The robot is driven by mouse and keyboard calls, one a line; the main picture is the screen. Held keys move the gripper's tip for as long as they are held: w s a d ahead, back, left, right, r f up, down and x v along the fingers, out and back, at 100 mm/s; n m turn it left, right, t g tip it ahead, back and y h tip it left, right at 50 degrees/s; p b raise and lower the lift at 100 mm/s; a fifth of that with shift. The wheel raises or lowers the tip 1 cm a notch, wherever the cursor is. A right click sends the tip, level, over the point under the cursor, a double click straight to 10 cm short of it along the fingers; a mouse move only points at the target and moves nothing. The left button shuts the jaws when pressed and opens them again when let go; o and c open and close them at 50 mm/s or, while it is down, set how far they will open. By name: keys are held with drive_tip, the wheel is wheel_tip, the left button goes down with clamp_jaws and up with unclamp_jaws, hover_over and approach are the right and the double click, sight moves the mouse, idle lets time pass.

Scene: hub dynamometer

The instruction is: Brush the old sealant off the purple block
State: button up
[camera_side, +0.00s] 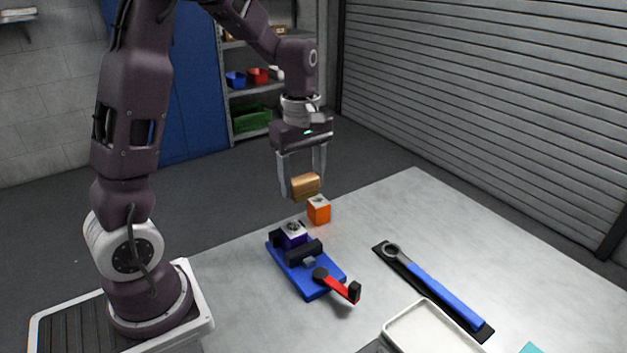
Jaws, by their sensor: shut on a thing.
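The purple block (291,240) sits between the dark jaws of a blue vise (298,268) on the table, with a pale top face that carries a dark mark. My gripper (304,188) points down behind and above the vise. It is shut on a tan, wood-coloured block (306,186), which looks like the brush's handle. The held piece is above the table, apart from the purple block. Bristles cannot be made out. An orange block (319,211) with a light top stands just below and to the right of the held piece.
The vise's red handle (337,285) sticks out toward the front right. A blue-handled wrench (428,285) lies on a dark mat to the right. A cream tray (425,330) and a teal item (532,348) are at the front edge. The table's back right is clear.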

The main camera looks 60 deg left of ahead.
wheel_tip(320, 180, down, 6)
drive_tip(key=shift+s+f, duration=0.4)
drive_tip(key=shift+f, duration=0.4)
drive_tip(key=shift+c, duration=0.6)
drive_tip(key=shift+s, duration=2.65)
drive_tip(key=shift+w, duration=3.15)
drive_tip(key=shift+s+d, duration=0.15)
drive_tip(key=shift+d, duration=0.15)
drive_tip(key=shift+s, duration=2.85)
drive_tip(key=shift+w, duration=2.75)
drive_tip(key=shift+w+r, duration=0.15)
drive_tip(key=shift+r, duration=4.05)
